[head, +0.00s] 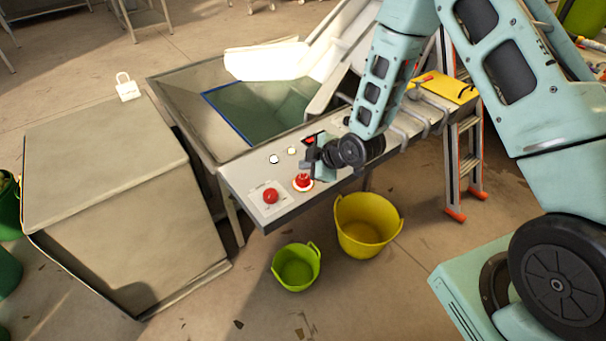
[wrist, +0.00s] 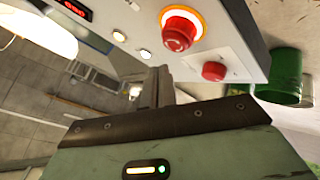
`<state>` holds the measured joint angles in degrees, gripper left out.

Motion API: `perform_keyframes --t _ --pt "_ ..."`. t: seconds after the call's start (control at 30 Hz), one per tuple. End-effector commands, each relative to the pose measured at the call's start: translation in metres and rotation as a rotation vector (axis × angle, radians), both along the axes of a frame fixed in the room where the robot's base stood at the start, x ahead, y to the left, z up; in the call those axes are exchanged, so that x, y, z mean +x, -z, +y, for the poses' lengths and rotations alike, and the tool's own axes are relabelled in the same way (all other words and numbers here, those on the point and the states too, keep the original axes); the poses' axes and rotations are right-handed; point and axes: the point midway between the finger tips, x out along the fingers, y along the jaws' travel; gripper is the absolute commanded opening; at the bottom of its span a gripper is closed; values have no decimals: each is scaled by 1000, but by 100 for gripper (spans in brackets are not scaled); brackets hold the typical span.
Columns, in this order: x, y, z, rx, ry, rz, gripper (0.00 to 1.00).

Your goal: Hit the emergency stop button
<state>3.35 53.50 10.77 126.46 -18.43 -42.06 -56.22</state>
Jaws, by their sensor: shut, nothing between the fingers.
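Two red buttons sit on the grey control panel (head: 232,184). One red button with a bright ring (head: 303,181) is nearest my gripper; in the wrist view this mushroom-shaped button (wrist: 180,29) has a glowing orange-white ring. A plain red button (head: 270,196) sits to its left on a pale plate and also shows in the wrist view (wrist: 214,71). I cannot read which one is labelled as the emergency stop. My gripper (head: 308,164) is shut and empty, just behind the ringed button; its fingers (wrist: 159,86) appear apart from both buttons in the wrist view.
Small round pale buttons (head: 273,159) and a red display (wrist: 78,9) are on the panel. A metal hopper (head: 180,95) stands behind and a large grey box (head: 105,150) at left. Yellow (head: 368,222) and green (head: 297,268) buckets stand on the floor in front. A stepladder (head: 466,160) is at right.

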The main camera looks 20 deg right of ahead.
Motion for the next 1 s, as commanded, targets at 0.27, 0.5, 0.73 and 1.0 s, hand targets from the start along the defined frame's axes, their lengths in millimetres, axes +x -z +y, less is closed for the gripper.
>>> perform_keyframes --t 0.27,0.5,0.73,1.0 --pt "0 -31 0 0 0 0 0" --pt "0 -41 0 -1 0 1 0" --pt "0 -40 0 0 -1 1 0" --pt "0 -40 0 0 0 0 0"
